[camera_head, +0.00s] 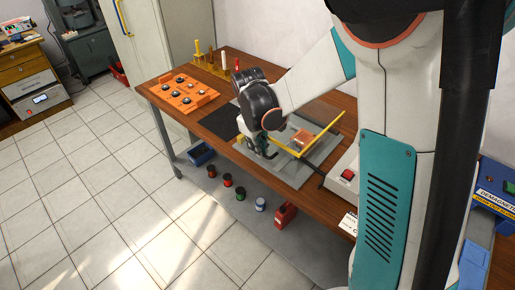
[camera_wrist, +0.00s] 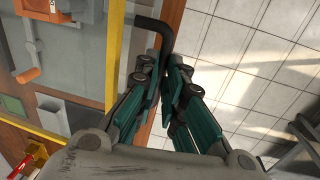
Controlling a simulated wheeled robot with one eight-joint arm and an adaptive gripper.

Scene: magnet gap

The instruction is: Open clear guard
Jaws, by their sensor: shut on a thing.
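The clear guard shows by its yellow edging (camera_head: 325,133) over a grey fixture plate (camera_head: 290,172) on the wooden bench. In the wrist view a yellow edge bar (camera_wrist: 115,50) runs upright left of my fingers. A black bent handle (camera_wrist: 152,22) reaches from beside that bar in between my fingertips. My gripper (camera_wrist: 168,68) is shut on this handle, near the bench's front edge. In the head view my gripper (camera_head: 262,148) is at the guard's near left side, and the handle's grip point is partly hidden. The clear panel itself is hard to make out.
An orange tray (camera_head: 183,92) with dark round parts and a stand of colored posts (camera_head: 215,62) are on the bench's far left. A box with a red button (camera_head: 347,175) stands right of the plate. Cans and a red bottle (camera_head: 285,214) sit on the lower shelf.

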